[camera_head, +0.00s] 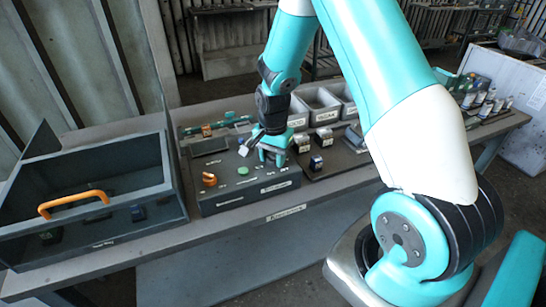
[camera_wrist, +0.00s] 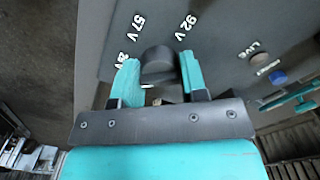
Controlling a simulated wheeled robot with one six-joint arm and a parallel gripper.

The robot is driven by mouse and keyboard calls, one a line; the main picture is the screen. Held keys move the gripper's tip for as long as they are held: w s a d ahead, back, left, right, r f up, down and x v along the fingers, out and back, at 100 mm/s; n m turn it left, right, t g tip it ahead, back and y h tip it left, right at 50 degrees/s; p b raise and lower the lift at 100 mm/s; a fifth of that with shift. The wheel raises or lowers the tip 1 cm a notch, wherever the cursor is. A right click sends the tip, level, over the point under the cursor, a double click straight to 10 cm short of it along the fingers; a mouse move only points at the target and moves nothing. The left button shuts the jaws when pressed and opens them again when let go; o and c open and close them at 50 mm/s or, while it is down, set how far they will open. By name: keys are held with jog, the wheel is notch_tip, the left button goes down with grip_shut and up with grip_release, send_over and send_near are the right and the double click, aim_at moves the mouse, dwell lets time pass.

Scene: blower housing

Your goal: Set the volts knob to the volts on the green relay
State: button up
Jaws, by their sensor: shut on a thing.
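In the wrist view, my gripper (camera_wrist: 159,72) has its two teal fingers closed on either side of a dark round knob (camera_wrist: 157,60) on the grey panel. White labels around the knob include 57 V and 92 V; a third label is partly hidden by the left finger and its number is unclear. A small white mark shows at the knob's lower edge. In the head view, my gripper (camera_head: 270,155) is down at the control panel (camera_head: 225,195) and hides the knob. Small labelled blocks (camera_head: 316,163) stand right of the panel; I cannot tell which is the green relay.
The panel also has an orange handle (camera_head: 208,180) and a green button (camera_head: 243,170). A blue button (camera_wrist: 278,77) and a LIVE lamp (camera_wrist: 254,57) show in the wrist view. An open dark box (camera_head: 110,236) with an orange handle stands left. Grey bins (camera_head: 320,105) stand behind.

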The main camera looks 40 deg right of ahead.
aim_at(273, 155)
jog(key=shift+w+m, duration=0.1)
jog(key=shift+m, duration=0.7)
jog(key=o, duration=0.9)
jog(key=shift+r, duration=0.1)
notch_tip(273, 155, up, 17)
jog(key=shift+r+b, duration=0.15)
jog(key=shift+b, duration=1.05)
jog(key=shift+a, duration=0.15)
